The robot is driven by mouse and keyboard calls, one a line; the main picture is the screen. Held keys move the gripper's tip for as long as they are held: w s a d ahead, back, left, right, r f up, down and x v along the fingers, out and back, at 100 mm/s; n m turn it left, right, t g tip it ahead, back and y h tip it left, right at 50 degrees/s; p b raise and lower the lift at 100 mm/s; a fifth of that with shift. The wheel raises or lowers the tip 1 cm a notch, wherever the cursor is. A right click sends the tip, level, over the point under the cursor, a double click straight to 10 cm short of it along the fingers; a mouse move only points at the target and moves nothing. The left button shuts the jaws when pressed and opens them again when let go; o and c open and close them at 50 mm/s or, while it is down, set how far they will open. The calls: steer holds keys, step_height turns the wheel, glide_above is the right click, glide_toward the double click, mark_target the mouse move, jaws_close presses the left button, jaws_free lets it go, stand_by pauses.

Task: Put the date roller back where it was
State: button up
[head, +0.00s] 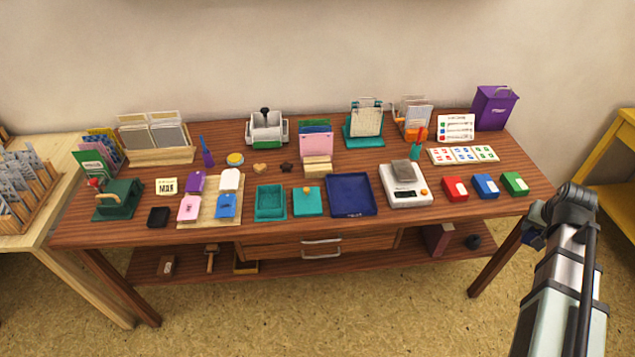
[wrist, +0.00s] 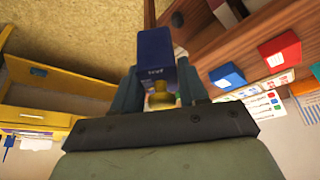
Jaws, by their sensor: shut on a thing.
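In the wrist view my gripper (wrist: 159,86) is shut on a dark blue block (wrist: 155,55) with small pale lettering and a round yellow part at its near end. It may be the date roller, but I cannot tell for sure. The fingers sit on either side of it, and it is clear of the table. On the table, a green device (head: 118,200) stands at the left beside a card marked MAR (head: 166,187).
Red (head: 455,188), blue (head: 485,186) and green (head: 514,184) boxes line the wooden table's right front. A scale (head: 406,196) and an empty-looking dark blue tray (head: 349,208) are left of them. A yellow table (head: 609,190) stands at the far right.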

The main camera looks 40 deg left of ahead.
steer(key=s+a+n+y, duration=0.1)
steer(key=s+a+n, duration=0.3)
steer(key=a, duration=1)
steer(key=s+a+r+n+g+y, duration=0.1)
steer(key=s+a, duration=0.6)
steer(key=a, duration=0.8)
steer(key=s+a+n+y, duration=0.1)
steer(key=s+a+n, duration=0.3)
steer(key=a, duration=1)
steer(key=s+a+r+n+g+y, duration=0.1)
steer(key=s+a+r+n+g, duration=0.15)
steer(key=s+a, duration=1.85)
steer(key=s+a+r+n+g, duration=0.1)
steer(key=s+a+r+n, duration=0.15)
steer(key=s+a, duration=1.9)
steer(key=s+a+m+t, duration=0.2)
steer(key=a+m, duration=0.1)
steer(key=shift+w+d+f+m+t+h, duration=0.2)
steer(key=shift+f+m, duration=0.35)
steer(key=shift+f, duration=1.05)
steer(key=shift+w+d+f+m+t+h, duration=0.15)
steer(key=shift+f+m, duration=0.35)
steer(key=shift+f, duration=1.1)
steer(key=shift+w+d+f+m+t+h, duration=0.1)
steer(key=shift+f+m+t+h, duration=0.3)
steer(key=shift+f, duration=1.2)
steer(key=shift+f, duration=0.15)
